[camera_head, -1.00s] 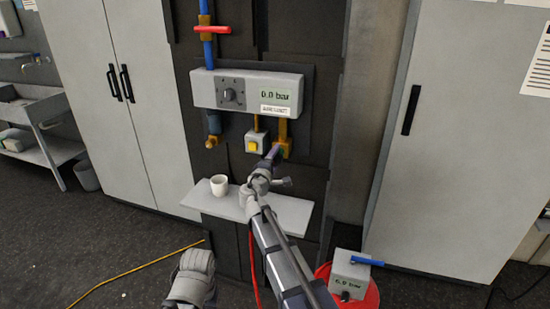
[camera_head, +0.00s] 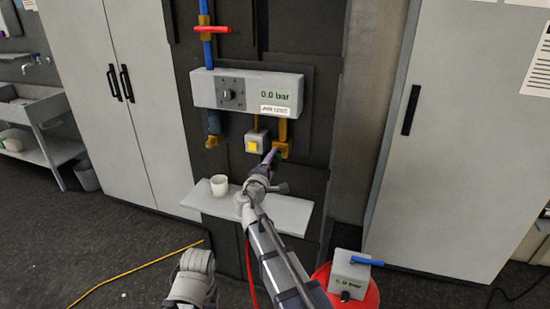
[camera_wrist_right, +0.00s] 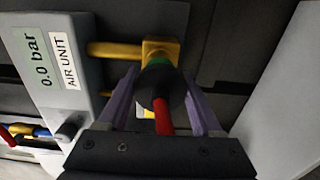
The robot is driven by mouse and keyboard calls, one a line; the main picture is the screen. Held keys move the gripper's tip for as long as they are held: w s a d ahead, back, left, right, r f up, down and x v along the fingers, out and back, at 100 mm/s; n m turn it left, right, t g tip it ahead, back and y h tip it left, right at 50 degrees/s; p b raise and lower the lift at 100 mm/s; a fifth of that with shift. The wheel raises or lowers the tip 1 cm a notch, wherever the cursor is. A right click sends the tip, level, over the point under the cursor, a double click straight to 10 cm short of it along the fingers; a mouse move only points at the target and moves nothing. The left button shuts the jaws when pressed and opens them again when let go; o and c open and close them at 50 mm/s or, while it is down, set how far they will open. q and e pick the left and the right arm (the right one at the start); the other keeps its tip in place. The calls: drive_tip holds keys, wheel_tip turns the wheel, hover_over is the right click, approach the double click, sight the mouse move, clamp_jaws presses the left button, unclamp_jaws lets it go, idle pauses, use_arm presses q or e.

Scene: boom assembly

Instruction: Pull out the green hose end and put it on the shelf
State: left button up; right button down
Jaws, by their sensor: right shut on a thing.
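The green-collared hose end (camera_wrist_right: 160,88) has a black body and a red hose running back from it. In the right wrist view its green ring lies right against the brass outlet (camera_wrist_right: 160,48); I cannot tell how deep it sits. My right gripper (camera_wrist_right: 166,98) is shut on the hose end, its purple fingers on either side. In the head view my right gripper (camera_head: 272,158) is just below the brass outlet (camera_head: 283,146), and my arm hides most of the hose end. The pale shelf (camera_head: 288,214) is below.
A white cup (camera_head: 219,185) stands on the shelf's left part. The air unit (camera_head: 248,90) reads 0.0 bar above, with a yellow-button box (camera_head: 255,142) left of the outlet. A red round object (camera_head: 366,298) with a gauge box (camera_head: 350,272) is on the floor at right.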

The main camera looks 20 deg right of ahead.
drive_tip(key=shift+v, duration=1.45)
